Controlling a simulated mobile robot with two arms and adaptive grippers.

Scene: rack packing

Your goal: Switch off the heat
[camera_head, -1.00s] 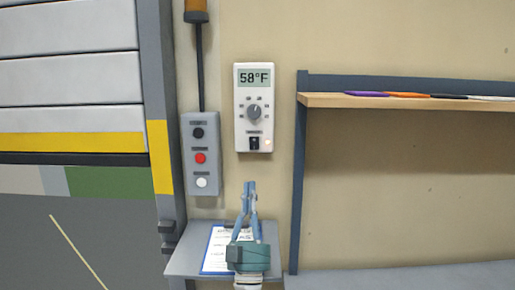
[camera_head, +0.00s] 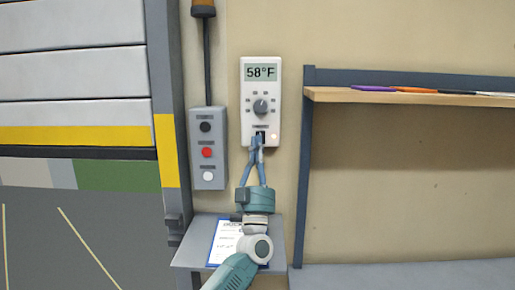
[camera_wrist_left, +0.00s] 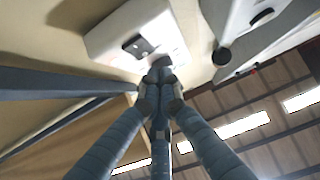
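A white thermostat (camera_head: 248,121) is on the wall, with a display (camera_head: 261,72) reading 58°F and a round grey dial (camera_head: 261,107). Below the dial is a small dark rocker switch (camera_head: 260,131), with a small lit light (camera_head: 275,136) to its right. My left gripper (camera_head: 258,139) points up with its fingertips together at the switch, partly covering it. In the left wrist view, the closed fingertips (camera_wrist_left: 160,66) are close to the thermostat's lower end (camera_wrist_left: 178,47); the switch (camera_wrist_left: 138,46) shows beyond them. I cannot tell whether they touch. My right gripper is not in view.
A clipboard (camera_head: 222,240) lies on a small grey shelf (camera_head: 190,251) below. A wooden shelf (camera_head: 400,97) with coloured flat items is at the right.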

